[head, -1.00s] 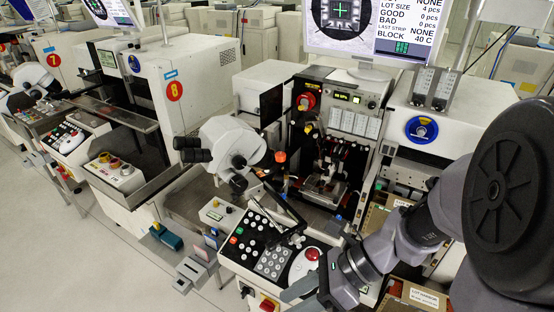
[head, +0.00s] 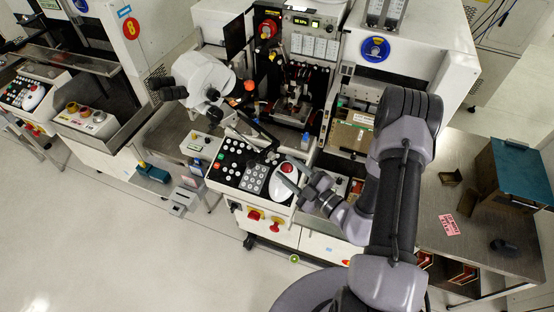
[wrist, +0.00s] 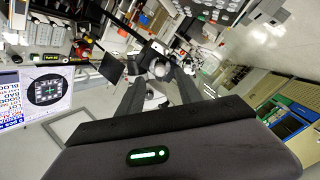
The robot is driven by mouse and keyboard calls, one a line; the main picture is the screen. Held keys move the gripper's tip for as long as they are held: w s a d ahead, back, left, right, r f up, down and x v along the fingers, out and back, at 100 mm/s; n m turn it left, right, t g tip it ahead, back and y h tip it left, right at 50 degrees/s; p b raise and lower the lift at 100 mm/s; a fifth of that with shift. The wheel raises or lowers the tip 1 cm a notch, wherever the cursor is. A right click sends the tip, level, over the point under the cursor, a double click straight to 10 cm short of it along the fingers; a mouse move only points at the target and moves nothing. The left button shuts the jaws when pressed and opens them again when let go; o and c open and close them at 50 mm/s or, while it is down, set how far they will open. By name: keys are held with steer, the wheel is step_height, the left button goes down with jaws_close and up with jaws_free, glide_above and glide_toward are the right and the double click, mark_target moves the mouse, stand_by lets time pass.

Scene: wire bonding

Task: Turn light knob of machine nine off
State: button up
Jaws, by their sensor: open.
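The bonding machine right of the one marked 8 stands in the middle of the head view; I read no number nine on it. Its black keypad panel (head: 242,167) has a large red button (head: 287,168) at the right. A small white box with little knobs (head: 197,144) sits left of the panel, below the white microscope (head: 203,77). Which knob is the light knob, and its setting, I cannot tell. My gripper (head: 297,190) is open and empty near the panel's right end. In the wrist view its fingers (wrist: 157,90) are spread.
Red knobs on yellow plates (head: 254,214) are on the machine's front. A red rotary switch (head: 268,28) is high on its face. A side table with a teal-topped box (head: 525,168) stands at the right. The floor (head: 130,240) at the left front is clear.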

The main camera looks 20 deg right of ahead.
mark_target(274, 158)
steer(key=x, duration=0.5)
jaws_close()
